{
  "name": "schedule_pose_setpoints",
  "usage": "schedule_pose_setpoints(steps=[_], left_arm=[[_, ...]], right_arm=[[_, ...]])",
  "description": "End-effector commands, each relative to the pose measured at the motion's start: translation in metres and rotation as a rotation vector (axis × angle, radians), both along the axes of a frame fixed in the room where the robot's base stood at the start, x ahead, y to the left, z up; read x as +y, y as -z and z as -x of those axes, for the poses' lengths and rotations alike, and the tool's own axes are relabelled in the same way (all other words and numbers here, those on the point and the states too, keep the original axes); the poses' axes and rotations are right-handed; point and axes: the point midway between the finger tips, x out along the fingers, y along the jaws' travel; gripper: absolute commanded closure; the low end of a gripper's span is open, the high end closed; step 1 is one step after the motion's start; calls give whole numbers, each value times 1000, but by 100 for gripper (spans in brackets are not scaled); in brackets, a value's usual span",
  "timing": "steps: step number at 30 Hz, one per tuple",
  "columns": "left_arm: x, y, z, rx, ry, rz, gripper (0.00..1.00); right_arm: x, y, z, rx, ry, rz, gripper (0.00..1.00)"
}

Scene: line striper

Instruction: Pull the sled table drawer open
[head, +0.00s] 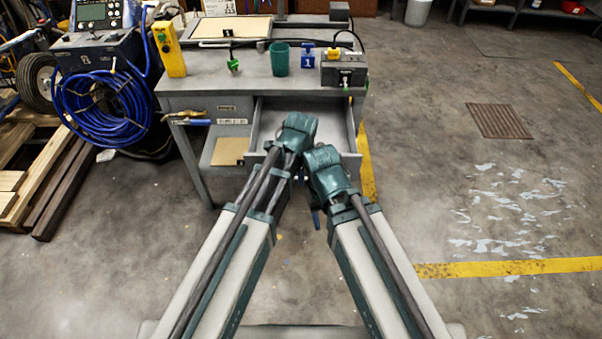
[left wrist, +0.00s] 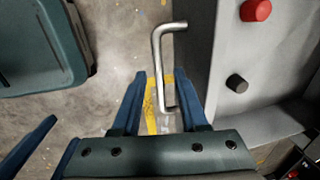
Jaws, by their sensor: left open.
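The grey sled table (head: 225,75) stands ahead in the head view. Its drawer (head: 340,118) is pulled partly out, with the inside showing. My arms cover the drawer's front and part of its inside. In the left wrist view, the silver bar handle (left wrist: 157,62) stands out from the grey drawer front (left wrist: 197,50). My left gripper (left wrist: 160,74) is open, with its blue fingers on either side of the handle's lower part. I see no grip on it. My right wrist (head: 327,165) is beside the left one; its fingers are mostly hidden.
A teal cup (head: 280,59), a yellow device (head: 168,50) and a grey block (head: 344,72) stand on the tabletop. A red knob-like piece (left wrist: 256,10) and a dark one (left wrist: 237,83) show behind the drawer front. A blue hose coil (head: 105,105) is at left. Floor at right is open.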

Motion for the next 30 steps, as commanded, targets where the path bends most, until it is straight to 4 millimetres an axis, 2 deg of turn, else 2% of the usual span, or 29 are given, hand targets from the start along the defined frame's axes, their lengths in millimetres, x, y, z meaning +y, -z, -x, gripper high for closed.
schedule_pose_setpoints(steps=[9, 14, 30], left_arm=[[0, -1, 0, 0, 0, 0, 55], [0, -8, 1, 0, 0, 0, 55], [0, -69, 13, 0, 0, 0, 55]], right_arm=[[0, -1, 0, 0, 0, 0, 50], [0, -8, 0, 0, 0, 0, 50], [0, -70, 0, 0, 1, 0, 50]])
